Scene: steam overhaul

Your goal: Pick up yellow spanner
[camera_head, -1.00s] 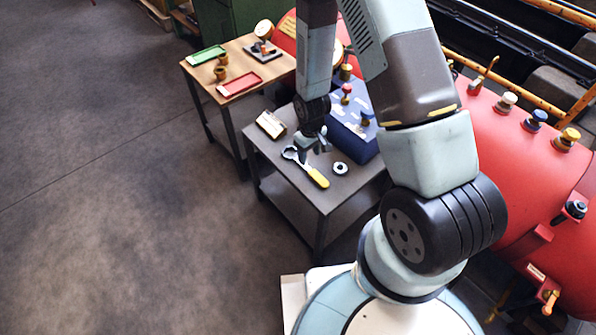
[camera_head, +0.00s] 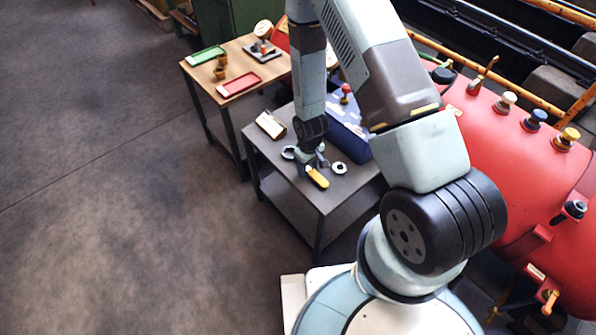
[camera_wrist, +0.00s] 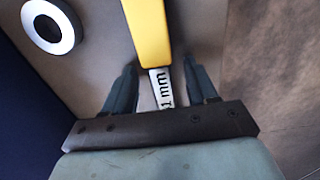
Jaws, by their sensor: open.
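The yellow spanner (camera_head: 317,177) lies on the grey table (camera_head: 337,196); its yellow handle points toward the table's front edge and its metal ring head shows at the far left end. In the wrist view its yellow handle (camera_wrist: 147,30) runs away from me, and its metal shank with "mm" lettering lies between my fingers. My gripper (camera_wrist: 163,80) is open, with one finger on each side of the shank. In the head view my gripper (camera_head: 312,162) is over the spanner's middle and hides part of it. I cannot tell its exact height above the table.
A metal ring (camera_head: 339,168) lies to the right of the spanner and also shows in the wrist view (camera_wrist: 70,27). A blue box (camera_head: 350,130) stands behind. A red boiler (camera_head: 500,170) is at the right.

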